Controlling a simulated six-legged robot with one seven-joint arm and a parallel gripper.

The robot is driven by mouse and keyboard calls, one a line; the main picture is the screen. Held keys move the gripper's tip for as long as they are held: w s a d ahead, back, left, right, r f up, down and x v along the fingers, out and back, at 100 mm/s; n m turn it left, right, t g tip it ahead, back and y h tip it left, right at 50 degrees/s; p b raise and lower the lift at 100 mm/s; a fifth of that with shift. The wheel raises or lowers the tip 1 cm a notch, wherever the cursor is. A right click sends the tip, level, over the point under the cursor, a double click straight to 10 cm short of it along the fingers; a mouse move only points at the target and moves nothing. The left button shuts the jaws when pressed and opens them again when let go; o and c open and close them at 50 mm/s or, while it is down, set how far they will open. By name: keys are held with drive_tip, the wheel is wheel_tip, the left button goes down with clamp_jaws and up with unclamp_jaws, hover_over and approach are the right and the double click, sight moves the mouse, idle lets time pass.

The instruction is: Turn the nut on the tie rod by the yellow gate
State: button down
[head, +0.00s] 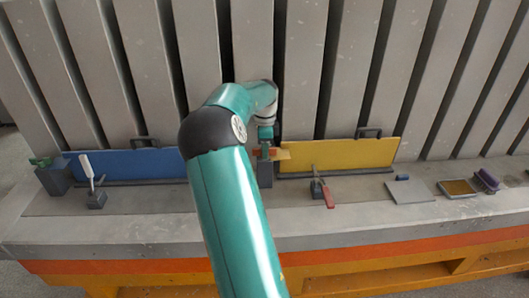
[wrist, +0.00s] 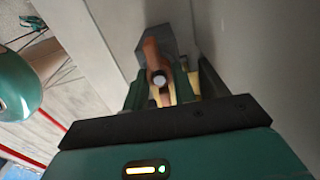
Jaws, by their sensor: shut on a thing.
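The yellow gate (head: 345,155) stands upright on the ledge against the ribbed wall, right of my gripper (head: 266,136). The orange-brown nut (head: 270,154) is at the gate's left end, above a dark grey block (head: 265,176). In the wrist view, the nut (wrist: 151,50) shows between the fingers of my gripper (wrist: 165,88), and the pale round end of the tie rod (wrist: 160,78) faces the camera. My gripper is shut on the nut. The fingers and palm hide part of the nut, and my arm covers the ledge left of it.
A blue gate (head: 130,163) stands at the left. A red-handled clamp (head: 325,192) sits before the yellow gate, and a white-handled one (head: 94,188) before the blue gate. A flat grey plate (head: 409,191), a tray (head: 457,188) and a purple brush (head: 487,180) lie at right.

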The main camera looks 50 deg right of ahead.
drive_tip(key=shift+w+a+m, duration=0.2)
drive_tip(key=shift+m, duration=0.9)
drive_tip(key=c, duration=1.2)
unclamp_jaws()
drive_tip(key=shift+o, duration=1)
drive_tip(key=shift+s+d, duration=0.1)
wheel_tip(320, 180, up, 14)
